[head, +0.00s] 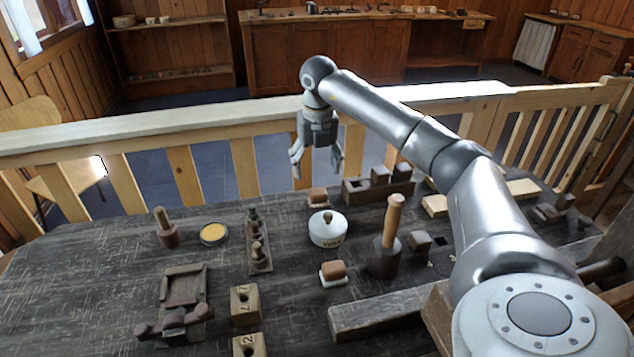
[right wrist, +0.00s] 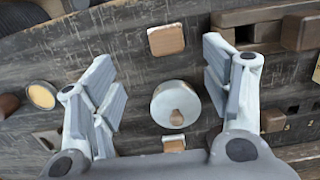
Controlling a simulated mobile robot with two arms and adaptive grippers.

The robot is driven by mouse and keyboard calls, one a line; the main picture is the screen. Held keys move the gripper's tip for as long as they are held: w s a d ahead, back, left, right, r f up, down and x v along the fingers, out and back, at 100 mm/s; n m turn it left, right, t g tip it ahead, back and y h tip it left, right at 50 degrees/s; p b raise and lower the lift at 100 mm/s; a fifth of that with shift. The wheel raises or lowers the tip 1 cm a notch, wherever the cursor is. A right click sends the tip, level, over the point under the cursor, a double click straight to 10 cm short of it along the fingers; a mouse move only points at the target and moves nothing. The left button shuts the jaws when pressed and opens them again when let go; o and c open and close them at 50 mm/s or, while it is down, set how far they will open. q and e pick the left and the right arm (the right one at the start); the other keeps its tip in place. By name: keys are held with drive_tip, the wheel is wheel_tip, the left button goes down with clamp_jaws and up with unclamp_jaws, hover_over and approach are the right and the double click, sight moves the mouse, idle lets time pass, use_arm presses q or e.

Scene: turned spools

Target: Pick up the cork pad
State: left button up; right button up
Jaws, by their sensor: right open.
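Two brown blocks with pale bases could be the cork pad, and I cannot tell which is it. The far brown block (head: 318,197) lies behind a white lidded jar (head: 328,229) and shows in the right wrist view (right wrist: 166,40). The near brown block (head: 333,269) lies in front of the jar and shows in the right wrist view (right wrist: 174,144), partly cut off by my gripper body. My right gripper (head: 316,172) is open and empty, above the table's far side. In the right wrist view its fingers (right wrist: 162,80) stand either side of the jar and far block. My left gripper is not in view.
A tall wooden-handled mallet (head: 388,240) stands right of the jar. A compartment box (head: 360,192) lies right of the far block. A yellow tin (head: 214,234), a spool rack (head: 259,262) and drilled blocks (head: 244,306) lie left. A railing (head: 230,122) runs behind the table.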

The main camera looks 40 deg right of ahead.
sight(319, 192)
drive_tip(key=shift+f, duration=0.35)
wheel_tip(319, 192, down, 4)
drive_tip(key=shift+r, duration=0.25)
drive_tip(key=shift+w+d+f, duration=0.1)
drive_tip(key=shift+f, duration=0.2)
drive_tip(key=f, duration=0.3)
drive_tip(key=f+p, duration=0.1)
drive_tip(key=f, duration=0.1)
drive_tip(key=shift+d, duration=0.4)
drive_tip(key=shift+f, duration=0.3)
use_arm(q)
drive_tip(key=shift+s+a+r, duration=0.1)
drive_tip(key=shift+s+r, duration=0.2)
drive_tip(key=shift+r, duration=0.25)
use_arm(e)
drive_tip(key=shift+c, duration=0.4)
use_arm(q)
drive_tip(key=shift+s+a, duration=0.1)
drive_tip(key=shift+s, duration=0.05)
use_arm(e)
drive_tip(key=c, duration=0.9)
